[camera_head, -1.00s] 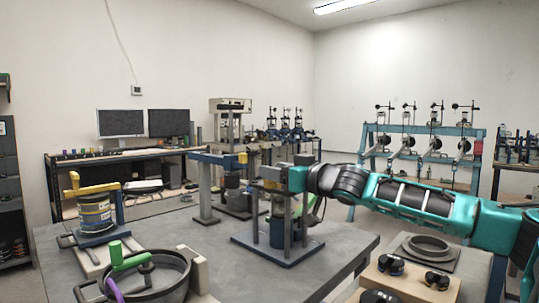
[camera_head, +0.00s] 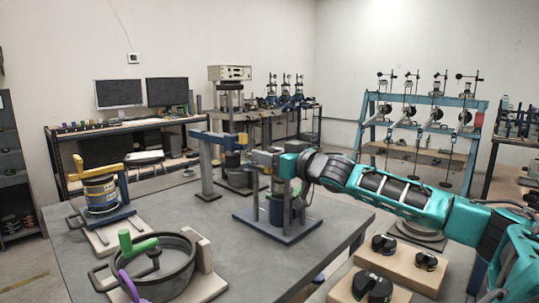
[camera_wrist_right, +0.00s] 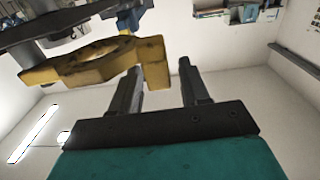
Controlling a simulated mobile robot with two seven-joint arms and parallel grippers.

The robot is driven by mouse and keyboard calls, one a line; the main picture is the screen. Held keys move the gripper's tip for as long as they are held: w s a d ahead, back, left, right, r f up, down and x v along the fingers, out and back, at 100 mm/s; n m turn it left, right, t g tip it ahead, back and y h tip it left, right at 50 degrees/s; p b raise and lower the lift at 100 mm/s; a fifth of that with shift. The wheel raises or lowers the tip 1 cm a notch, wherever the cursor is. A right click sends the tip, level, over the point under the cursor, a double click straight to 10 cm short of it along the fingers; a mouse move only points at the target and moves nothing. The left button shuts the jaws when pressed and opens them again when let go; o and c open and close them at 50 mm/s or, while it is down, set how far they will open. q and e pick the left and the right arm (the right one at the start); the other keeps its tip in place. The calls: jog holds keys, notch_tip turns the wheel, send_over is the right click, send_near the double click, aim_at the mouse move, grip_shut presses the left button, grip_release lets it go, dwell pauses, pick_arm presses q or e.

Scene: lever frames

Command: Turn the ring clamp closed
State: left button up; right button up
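In the right wrist view a worn yellow ring-shaped part with a lever (camera_wrist_right: 95,62), which looks like the ring clamp, lies across the upper left. Its end tab hangs by the upper part of the left finger. My right gripper (camera_wrist_right: 158,68) has its two dark fingers spread apart. In the head view my right gripper (camera_head: 268,158) is at the top of a small post stand (camera_head: 278,228) on the grey table; the arm and gripper hide most of the clamp there. My left gripper is out of view.
On the grey table (camera_head: 225,248) a round pan with a green handle (camera_head: 165,268) and a can with a yellow bracket (camera_head: 100,192) stand at left. A blue-grey column (camera_head: 205,165) stands behind the post stand. Wooden blocks (camera_head: 405,262) are at right.

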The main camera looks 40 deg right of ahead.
grip_shut()
